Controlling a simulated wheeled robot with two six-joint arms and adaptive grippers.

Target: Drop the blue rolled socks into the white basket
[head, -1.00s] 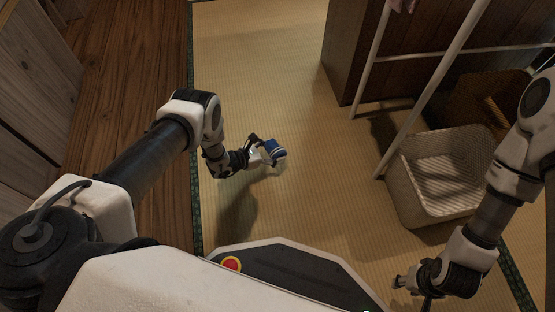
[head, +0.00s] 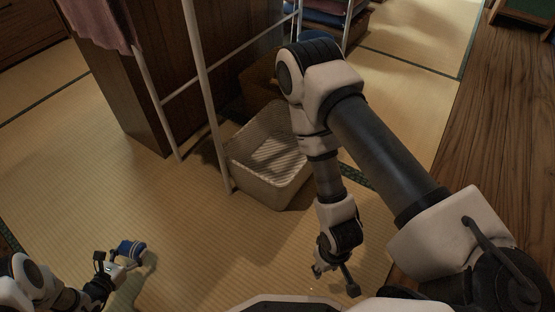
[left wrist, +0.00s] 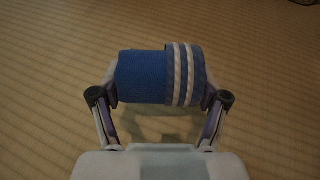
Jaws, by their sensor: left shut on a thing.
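The blue rolled socks (head: 131,248) with white stripes are held at the lower left of the head view. They also show in the left wrist view (left wrist: 150,77), lying crosswise between the fingers. My left gripper (head: 122,260) is shut on them and holds them above the tatami. The white basket (head: 268,185) stands on the floor near the middle of the head view, to the right of and beyond the socks. Its visible inside looks empty. My right gripper (head: 335,279) hangs in front of the basket, low in the view; its fingers appear spread apart with nothing between.
A white pole rack (head: 209,100) stands at the basket's left side, with a pink cloth (head: 98,24) hanging on it. A brown wooden cabinet (head: 120,90) is behind. A brown basket (head: 262,84) sits behind the white one. Tatami between the socks and basket is clear.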

